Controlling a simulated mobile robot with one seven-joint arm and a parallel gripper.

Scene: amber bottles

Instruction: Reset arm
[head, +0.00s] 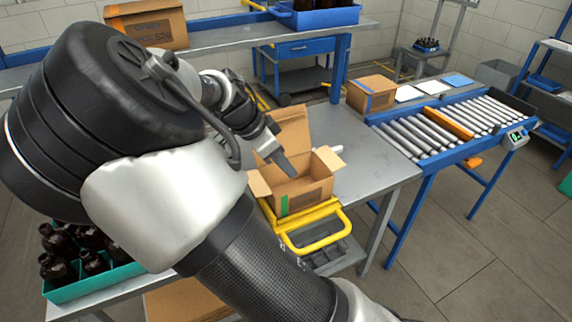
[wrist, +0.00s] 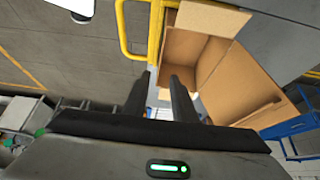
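My gripper (head: 284,163) is over the open cardboard box (head: 308,192) in the head view, with its fingers pointing down toward the box's opening. In the wrist view my gripper (wrist: 160,78) shows two dark fingers apart with nothing between them. The box (wrist: 250,88) appears just beyond and right of the fingers there, and its visible inside looks empty. My arm reaches across the left and middle of the head view and hides part of the table.
The box stands by a yellow frame (head: 318,240) at the grey table (head: 375,165). A teal crate (head: 95,287) of amber bottles (head: 58,270) is at lower left. A roller conveyor (head: 440,125) and a closed carton (head: 371,94) are to the right. Open floor lies at lower right.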

